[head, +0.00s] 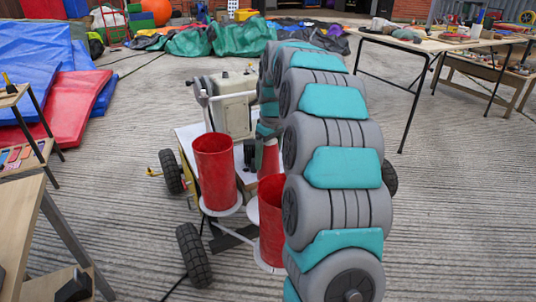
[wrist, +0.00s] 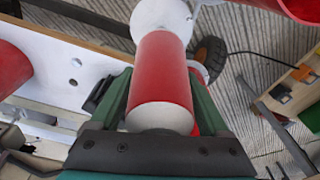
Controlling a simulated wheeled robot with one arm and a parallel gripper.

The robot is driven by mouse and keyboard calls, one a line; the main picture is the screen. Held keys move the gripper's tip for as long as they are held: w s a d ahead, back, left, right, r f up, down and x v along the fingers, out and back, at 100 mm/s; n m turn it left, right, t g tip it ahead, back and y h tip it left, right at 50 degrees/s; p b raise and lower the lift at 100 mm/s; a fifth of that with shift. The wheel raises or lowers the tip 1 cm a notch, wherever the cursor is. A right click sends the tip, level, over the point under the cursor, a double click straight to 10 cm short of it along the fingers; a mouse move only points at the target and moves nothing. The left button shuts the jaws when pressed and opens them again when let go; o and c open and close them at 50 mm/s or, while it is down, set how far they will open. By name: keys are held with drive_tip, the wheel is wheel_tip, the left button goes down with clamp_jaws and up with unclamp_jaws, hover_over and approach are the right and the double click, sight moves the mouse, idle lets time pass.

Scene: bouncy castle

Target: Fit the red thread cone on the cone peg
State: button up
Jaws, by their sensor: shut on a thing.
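The red thread cone (wrist: 162,68) is a red tapered cylinder with a white near end. My gripper (wrist: 160,88) is shut on it in the wrist view, with one dark green finger on each side. Part of a narrow red piece, which looks like the cone, shows in the head view (head: 270,158) beside my arm. A white round disc (wrist: 160,16) shows at the far end of the cone. I cannot tell whether they touch or are apart. I cannot make out the cone peg; the cone and arm may hide it.
Two large red cylinders stand on white discs on the wheeled cart, one at left (head: 215,172) and one nearer (head: 271,228). A cream machine (head: 233,108) stands behind them. Worktables stand at left (head: 25,205) and right (head: 440,42).

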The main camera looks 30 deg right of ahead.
sight(270, 173)
drive_tip(key=shift+f+b, duration=0.8)
drive_tip(key=shift+f, duration=2.05)
drive_tip(key=shift+f+b, duration=0.7)
drive_tip(key=shift+f, duration=3.15)
drive_tip(key=o, duration=1.5)
drive_tip(key=r, duration=0.5)
drive_tip(key=s+r, duration=0.1)
drive_tip(key=r, duration=0.1)
drive_tip(key=shift+d+r, duration=0.1)
drive_tip(key=shift+r, duration=0.25)
